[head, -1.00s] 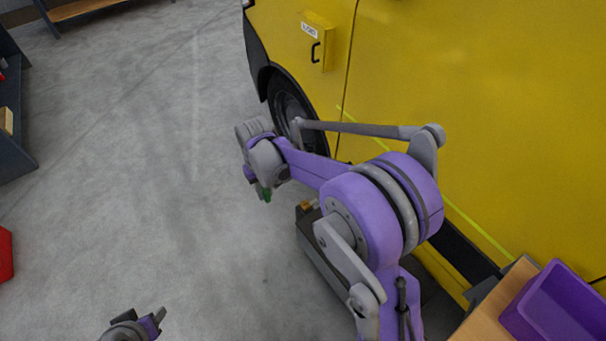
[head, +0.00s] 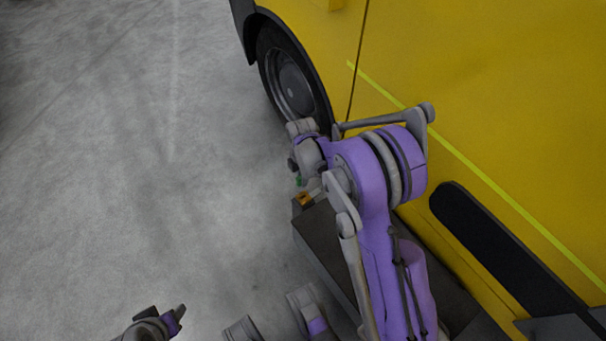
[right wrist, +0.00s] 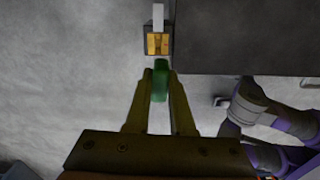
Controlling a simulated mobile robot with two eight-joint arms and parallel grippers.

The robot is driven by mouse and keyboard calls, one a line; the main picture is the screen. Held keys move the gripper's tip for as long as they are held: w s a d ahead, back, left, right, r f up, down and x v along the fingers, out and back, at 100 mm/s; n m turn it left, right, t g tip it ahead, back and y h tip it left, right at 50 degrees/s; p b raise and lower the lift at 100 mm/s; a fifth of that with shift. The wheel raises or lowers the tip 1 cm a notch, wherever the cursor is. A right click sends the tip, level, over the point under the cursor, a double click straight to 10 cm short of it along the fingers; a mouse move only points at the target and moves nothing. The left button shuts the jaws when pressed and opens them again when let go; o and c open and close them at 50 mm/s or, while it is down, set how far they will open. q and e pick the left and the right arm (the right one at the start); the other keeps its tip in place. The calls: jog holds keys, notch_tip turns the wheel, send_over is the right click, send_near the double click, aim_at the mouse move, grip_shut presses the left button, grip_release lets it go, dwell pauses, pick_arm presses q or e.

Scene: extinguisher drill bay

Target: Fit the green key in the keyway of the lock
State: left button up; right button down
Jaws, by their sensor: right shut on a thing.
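The green key (right wrist: 160,82) is between the fingers of my right gripper (right wrist: 160,73), which is shut on it. The brass lock (right wrist: 158,45) with its pale shackle lies just beyond the key in the right wrist view, roughly in line with it. A small gap seems to separate them there; height between them is hard to judge. In the head view the right gripper (head: 300,178) hangs just above the lock (head: 306,199), with a bit of green key (head: 299,182) showing. My left gripper (head: 172,317) is at the bottom left, away from the lock; its opening is unclear.
A dark box or step (head: 325,245) stands beside the yellow vehicle (head: 480,110), with the lock at its far left corner. The vehicle's wheel (head: 288,80) is beyond my right arm. The grey floor (head: 130,170) to the left is clear.

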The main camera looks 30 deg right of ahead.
aim_at(304, 192)
jog(key=shift+w+d+f+n+b, duration=0.15)
jog(key=shift+d+f+n+b, duration=0.1)
jog(key=shift+f, duration=0.25)
jog(key=shift+w+d+f+n+b, duration=0.1)
jog(key=shift+d+f+n, duration=0.15)
jog(key=shift+f, duration=0.2)
jog(key=shift+a+f+b, duration=0.1)
jog(key=shift+f+b, duration=0.4)
jog(key=shift+f, duration=0.25)
jog(key=shift+f+b, duration=1.25)
jog(key=shift+f, duration=0.7)
jog(key=shift+f+b, duration=0.85)
jog(key=shift+f, duration=0.2)
jog(key=shift+f, duration=0.95)
jog(key=c, duration=0.7)
grip_release()
